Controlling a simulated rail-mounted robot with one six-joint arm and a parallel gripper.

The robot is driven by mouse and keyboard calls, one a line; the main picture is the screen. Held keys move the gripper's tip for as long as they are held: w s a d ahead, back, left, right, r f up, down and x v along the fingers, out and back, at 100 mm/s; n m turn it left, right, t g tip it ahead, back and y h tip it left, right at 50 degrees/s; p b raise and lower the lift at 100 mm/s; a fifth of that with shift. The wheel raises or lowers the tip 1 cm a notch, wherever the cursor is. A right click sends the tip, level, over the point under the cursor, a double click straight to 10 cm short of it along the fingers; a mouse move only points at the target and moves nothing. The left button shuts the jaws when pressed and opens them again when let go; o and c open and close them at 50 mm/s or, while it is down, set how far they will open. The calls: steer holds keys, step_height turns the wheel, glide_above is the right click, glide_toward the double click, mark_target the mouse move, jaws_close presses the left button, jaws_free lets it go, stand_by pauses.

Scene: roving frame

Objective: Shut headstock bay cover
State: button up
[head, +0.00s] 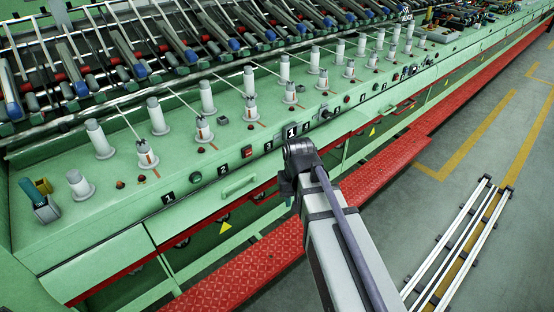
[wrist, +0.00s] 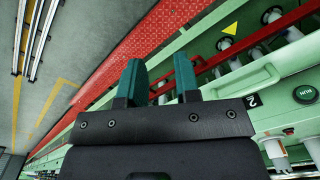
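A green front panel (head: 195,212) with a bar handle (head: 239,186) runs below the numbered control strip; I take it as the bay cover, though nothing labels it so. Below its lower edge, a red rail and part of the bay interior show. The panel's handle also shows in the wrist view (wrist: 246,82), right of my gripper (wrist: 158,82). My gripper is open and empty, its two teal fingers apart and pointing toward the red step. In the head view my gripper is mostly hidden behind my wrist, right of the handle and apart from it.
A red step (head: 250,268) runs along the machine's foot. White spindles stand on the green deck above, with a green RUN button (wrist: 306,94) on the front. White floor rails (head: 450,240) lie at right. The grey floor between is clear.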

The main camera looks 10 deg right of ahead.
steer(key=w+r+m, duration=0.1)
steer(key=w, duration=0.3)
steer(key=w+d+r+m+p, duration=0.1)
steer(key=w, duration=0.3)
steer(key=w+r+m+p, duration=0.1)
steer(key=w+r, duration=0.1)
steer(key=w, duration=0.2)
steer(key=shift+w+d, duration=0.25)
steer(key=shift+w, duration=0.15)
steer(key=shift+c, duration=0.7)
steer(key=w+m, duration=0.2)
steer(key=w, duration=0.1)
steer(key=w+m, duration=0.2)
steer(key=w, duration=0.1)
steer(key=w+m+t, duration=0.1)
steer(key=w+m, duration=0.1)
steer(key=w, duration=0.1)
steer(key=shift+w+d+f+y, duration=0.2)
steer(key=shift+d+y, duration=0.1)
steer(key=shift+d, duration=0.1)
steer(key=c, duration=0.3)
steer(key=shift+s+a+m, duration=0.1)
steer(key=shift+s+m, duration=0.05)
steer(key=shift+m, duration=0.85)
jaws_close()
step_height(320, 180, down, 14)
steer(key=w+a+b, duration=0.1)
steer(key=b, duration=1.3)
steer(key=shift+w+r, duration=0.15)
steer(key=shift+w, duration=0.15)
